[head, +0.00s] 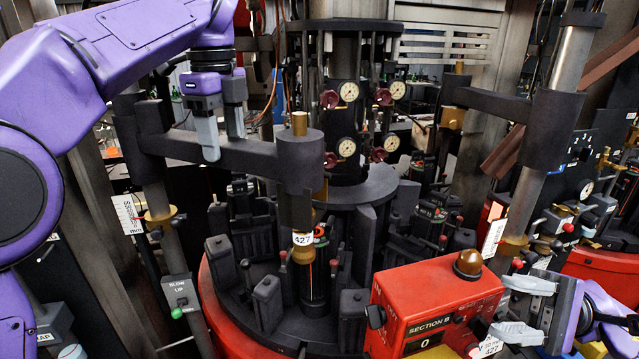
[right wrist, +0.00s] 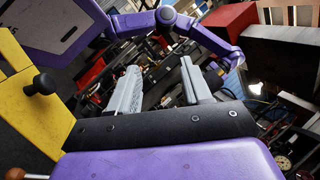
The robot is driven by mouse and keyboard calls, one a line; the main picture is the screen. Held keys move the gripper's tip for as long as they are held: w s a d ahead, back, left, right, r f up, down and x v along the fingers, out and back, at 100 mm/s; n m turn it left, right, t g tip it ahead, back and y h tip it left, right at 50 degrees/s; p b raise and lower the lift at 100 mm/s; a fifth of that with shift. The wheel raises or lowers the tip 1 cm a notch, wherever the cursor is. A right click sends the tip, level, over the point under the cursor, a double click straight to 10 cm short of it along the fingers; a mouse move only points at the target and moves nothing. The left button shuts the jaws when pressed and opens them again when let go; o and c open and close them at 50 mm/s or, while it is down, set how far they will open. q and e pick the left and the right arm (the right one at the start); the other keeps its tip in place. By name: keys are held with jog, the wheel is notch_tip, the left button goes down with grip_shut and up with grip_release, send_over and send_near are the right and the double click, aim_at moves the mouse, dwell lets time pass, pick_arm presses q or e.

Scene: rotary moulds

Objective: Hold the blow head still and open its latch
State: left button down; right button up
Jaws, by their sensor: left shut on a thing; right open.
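The blow head (head: 300,165) is a dark arm with an upright cylinder, a brass top and a white 427 tag, over the mould ring. My left gripper (head: 222,143) comes down from above and is shut on the blow head's horizontal bar, left of the cylinder. My right gripper (head: 518,308) is at the lower right, beside a red Section B box, its fingers apart and nothing between them. Its two grey fingers also show in the right wrist view (right wrist: 160,88). I cannot make out the latch for certain in either view.
The red box (head: 435,300) has an amber dome on top and a black side knob. A dark round mould table (head: 240,310) carries several upright blocks. A second dark arm (head: 490,103) stands at right. A yellow panel (right wrist: 25,110) with a black knob is left in the right wrist view.

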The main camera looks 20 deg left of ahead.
jog(key=s+a+r+n+h, duration=0.4)
jog(key=a+h, duration=0.1)
jog(key=m+t+y, duration=0.3)
jog(key=m+t, duration=0.2)
jog(key=t, duration=0.7)
send_near(319, 184)
jog(key=w+f, duration=0.2)
jog(key=w, duration=0.1)
jog(key=a, duration=0.9)
jog(key=shift+w+a, duration=0.25)
jog(key=shift+w, duration=0.05)
jog(key=shift+a, duration=0.65)
jog(key=shift+c, duration=0.4)
grip_shut()
